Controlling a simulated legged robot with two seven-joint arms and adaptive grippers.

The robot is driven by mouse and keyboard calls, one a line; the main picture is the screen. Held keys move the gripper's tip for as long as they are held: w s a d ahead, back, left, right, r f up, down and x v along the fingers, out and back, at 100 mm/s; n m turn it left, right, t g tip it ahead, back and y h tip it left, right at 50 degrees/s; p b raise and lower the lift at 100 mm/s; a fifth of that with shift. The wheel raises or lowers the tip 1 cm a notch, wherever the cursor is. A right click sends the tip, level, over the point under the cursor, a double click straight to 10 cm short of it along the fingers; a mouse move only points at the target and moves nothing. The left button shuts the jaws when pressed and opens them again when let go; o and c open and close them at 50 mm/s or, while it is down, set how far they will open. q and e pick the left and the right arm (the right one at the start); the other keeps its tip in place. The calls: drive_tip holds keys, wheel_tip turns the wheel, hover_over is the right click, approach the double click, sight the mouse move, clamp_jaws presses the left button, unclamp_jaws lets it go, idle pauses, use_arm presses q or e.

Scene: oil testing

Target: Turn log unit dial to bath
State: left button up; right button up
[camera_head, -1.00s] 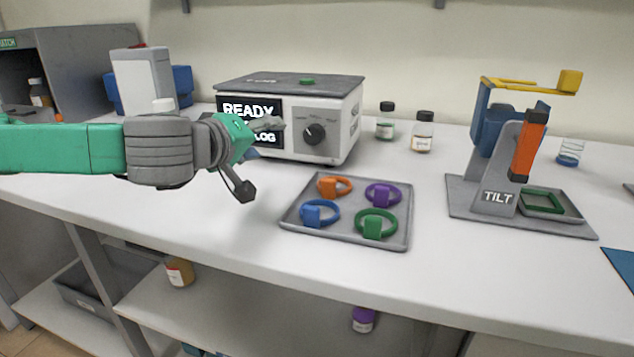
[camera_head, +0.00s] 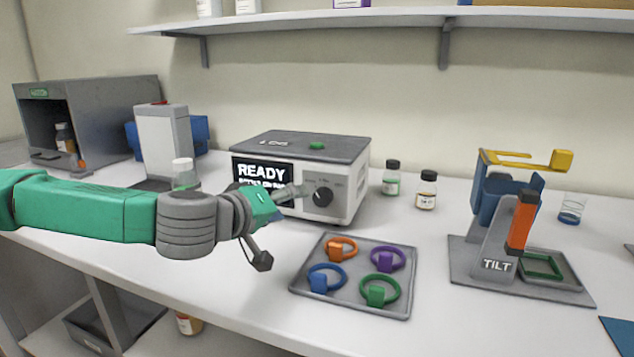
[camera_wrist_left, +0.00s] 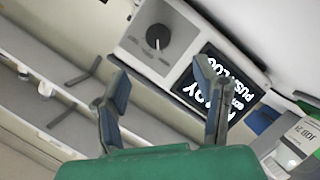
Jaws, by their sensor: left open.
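The log unit (camera_head: 345,158) is a grey-white box on the bench with a dark screen (camera_head: 262,175) reading READY, partly hidden by my gripper. Its black round dial (camera_head: 322,196) is on the front face, right of the screen. The dial also shows in the left wrist view (camera_wrist_left: 158,36), with a pale pointer line. My left gripper (camera_head: 280,225) is open and empty, left of the dial and in front of the screen. In the left wrist view its two fingers (camera_wrist_left: 160,95) are spread apart, and the dial lies beyond them, apart from both. My right gripper is not in view.
A grey tray (camera_head: 350,303) with coloured rings lies in front of the unit. Two bottles (camera_head: 427,190) stand to its right. A tilt stand (camera_head: 490,255) is further right. A white device (camera_head: 163,143) and grey cabinet (camera_head: 115,105) stand left. A shelf (camera_head: 400,17) runs above.

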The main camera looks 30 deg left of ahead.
sight(319, 198)
use_arm(q)
drive_tip(key=b+x, duration=0.3)
drive_tip(key=x, duration=0.7)
drive_tip(key=shift+f, duration=0.1)
drive_tip(key=shift+w+a+f, duration=0.1)
drive_tip(key=shift+w, duration=0.4)
drive_tip(key=shift+d, duration=0.2)
drive_tip(key=c, duration=1.1)
drive_tip(key=shift+c, duration=0.2)
